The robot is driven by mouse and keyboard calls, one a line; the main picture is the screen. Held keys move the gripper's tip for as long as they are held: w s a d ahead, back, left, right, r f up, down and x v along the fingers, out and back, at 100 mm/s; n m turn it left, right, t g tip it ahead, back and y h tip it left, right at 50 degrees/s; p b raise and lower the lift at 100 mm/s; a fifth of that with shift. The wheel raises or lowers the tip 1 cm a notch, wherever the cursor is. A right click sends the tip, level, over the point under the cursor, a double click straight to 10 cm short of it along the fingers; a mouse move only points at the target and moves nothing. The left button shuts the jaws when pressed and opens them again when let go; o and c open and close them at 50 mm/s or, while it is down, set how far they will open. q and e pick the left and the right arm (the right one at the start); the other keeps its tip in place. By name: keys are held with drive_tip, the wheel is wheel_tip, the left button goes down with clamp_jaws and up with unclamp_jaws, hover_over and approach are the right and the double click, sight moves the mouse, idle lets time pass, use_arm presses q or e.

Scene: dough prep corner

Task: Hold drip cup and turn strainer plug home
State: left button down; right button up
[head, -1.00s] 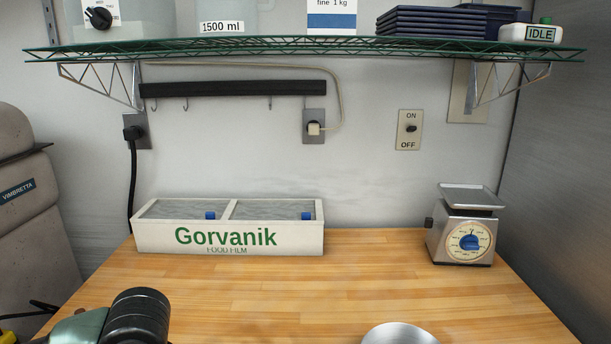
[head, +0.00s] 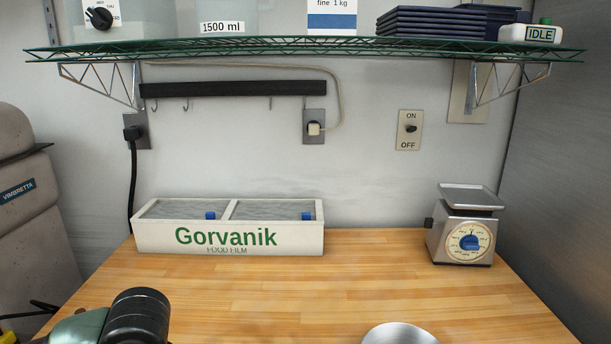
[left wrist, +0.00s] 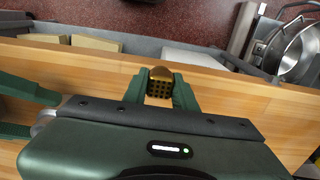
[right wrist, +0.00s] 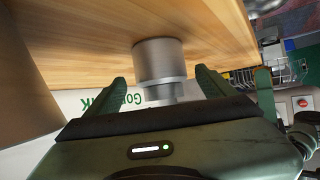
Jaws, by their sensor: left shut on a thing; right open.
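A brass, perforated strainer plug (left wrist: 159,84) sits between the fingertips of my left gripper (left wrist: 160,88), which is shut on it. Wood tabletop lies behind it in the left wrist view. A stepped silver metal cup, likely the drip cup (right wrist: 160,62), shows in the right wrist view against the wood, its narrower part nearer my gripper. My right gripper (right wrist: 163,84) is open, one finger on each side of the cup, with visible gaps. The head view shows neither gripper's fingers. A rounded silver thing (head: 400,335) is cut off at its bottom edge; I cannot tell if it is the cup.
A white Gorvanik film box (head: 228,240) stands at the back left of the wooden table (head: 340,290). A dial scale (head: 465,230) stands at the back right. A wire shelf (head: 300,50) hangs above. The middle of the table is clear.

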drive_tip(key=shift+x, duration=2.95)
drive_tip(key=c, duration=1.5)
drive_tip(key=shift+o, duration=0.2)
use_arm(q)
drive_tip(key=w+d+r+n, duration=0.3)
drive_tip(key=w+d+r, duration=0.2)
drive_tip(key=d, duration=0.3)
drive_tip(key=w+d+r+n, duration=0.3)
drive_tip(key=w+d+r, duration=0.3)
drive_tip(key=w+d, duration=0.1)
drive_tip(key=shift+d+r, duration=0.25)
drive_tip(key=shift+d, duration=0.3)
